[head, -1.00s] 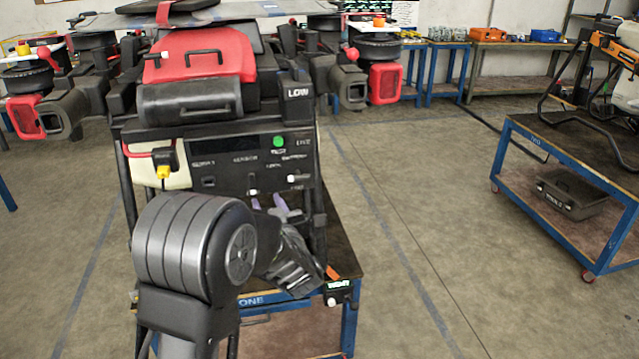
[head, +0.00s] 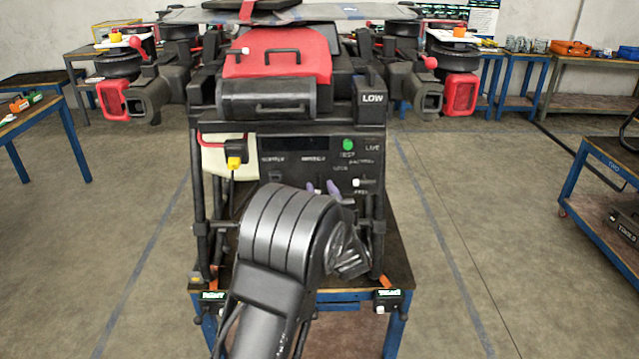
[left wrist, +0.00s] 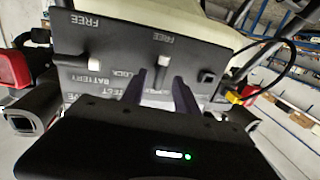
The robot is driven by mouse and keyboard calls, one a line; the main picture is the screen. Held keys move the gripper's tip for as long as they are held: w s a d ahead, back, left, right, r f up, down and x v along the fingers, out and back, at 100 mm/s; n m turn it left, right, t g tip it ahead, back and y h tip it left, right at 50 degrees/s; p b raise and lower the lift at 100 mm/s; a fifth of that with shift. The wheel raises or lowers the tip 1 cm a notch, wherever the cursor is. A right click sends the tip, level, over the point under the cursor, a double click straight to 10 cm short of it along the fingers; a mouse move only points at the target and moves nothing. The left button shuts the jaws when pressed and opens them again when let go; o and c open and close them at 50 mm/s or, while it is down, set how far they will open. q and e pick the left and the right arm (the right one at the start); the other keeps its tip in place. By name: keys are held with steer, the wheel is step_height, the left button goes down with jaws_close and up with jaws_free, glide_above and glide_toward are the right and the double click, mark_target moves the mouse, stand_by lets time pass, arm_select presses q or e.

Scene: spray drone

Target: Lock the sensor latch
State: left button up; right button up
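The sensor latch shows in the left wrist view as a small lever with a white tip (left wrist: 162,61), in the middle of the black panel (left wrist: 110,50). That view is upside down; the tip lies just under the word FREE. My left gripper (left wrist: 163,82) is open, its two dark fingers on either side of the latch's line, with the tip beyond them; contact cannot be told. In the head view the left gripper (head: 322,187) is at the panel (head: 290,145) below the sensor label, and its wrist hides much of the lower panel. My right gripper is out of view.
A second latch with a white knob (left wrist: 40,63), near the BATTERY label, sits beside the sensor latch. A yellow plug (head: 234,162) with a cable is at the panel's left. The drone's red-ended arms (head: 113,100) spread to both sides. Floor is clear around the stand.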

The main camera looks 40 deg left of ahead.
mark_target(318, 181)
arm_select(q)
steer(key=shift+x, duration=1.2)
steer(key=shift+c, duration=0.2)
jaws_close()
